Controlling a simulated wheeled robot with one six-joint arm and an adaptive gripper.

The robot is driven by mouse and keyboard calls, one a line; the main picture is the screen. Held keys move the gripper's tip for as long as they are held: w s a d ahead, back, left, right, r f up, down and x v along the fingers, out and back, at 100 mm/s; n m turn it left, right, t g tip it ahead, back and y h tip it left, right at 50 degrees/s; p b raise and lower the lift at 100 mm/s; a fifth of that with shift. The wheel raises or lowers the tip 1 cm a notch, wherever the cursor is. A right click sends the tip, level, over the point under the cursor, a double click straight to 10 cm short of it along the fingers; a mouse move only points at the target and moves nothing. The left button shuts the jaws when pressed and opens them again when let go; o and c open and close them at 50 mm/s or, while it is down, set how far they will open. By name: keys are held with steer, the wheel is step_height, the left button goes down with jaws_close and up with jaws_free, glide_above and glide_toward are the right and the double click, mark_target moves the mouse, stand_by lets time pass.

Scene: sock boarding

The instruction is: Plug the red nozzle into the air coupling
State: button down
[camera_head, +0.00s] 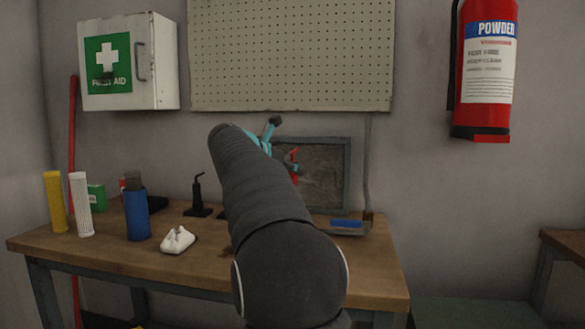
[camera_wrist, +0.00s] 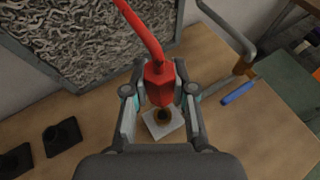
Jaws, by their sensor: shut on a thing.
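In the wrist view, my gripper (camera_wrist: 160,82) is shut on the red nozzle (camera_wrist: 158,90), a blocky body with a curved red stem running up and left. I cannot tell whether nozzle and coupling touch. In the head view, my arm hides most of the gripper and the coupling; a bit of the red nozzle (camera_head: 294,154) shows beside teal gripper parts.
A framed dark panel (camera_head: 322,172) stands behind the gripper. A blue-handled item (camera_wrist: 239,92) and a grey upright pipe (camera_wrist: 245,62) are right of the coupling. Black stands (camera_wrist: 61,136) are left. A white device (camera_head: 178,240) and several cylinders stand on the table's left (camera_head: 210,268).

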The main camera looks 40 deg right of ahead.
steer(key=shift+f+b, duration=2.6)
steer(key=shift+f, duration=1.1)
steer(key=shift+f+b, duration=0.35)
steer(key=shift+f, duration=0.25)
steer(key=c, duration=0.9)
jaws_free()
steer(key=shift+o, duration=0.2)
steer(key=v, duration=1.2)
steer(key=shift+r, duration=0.15)
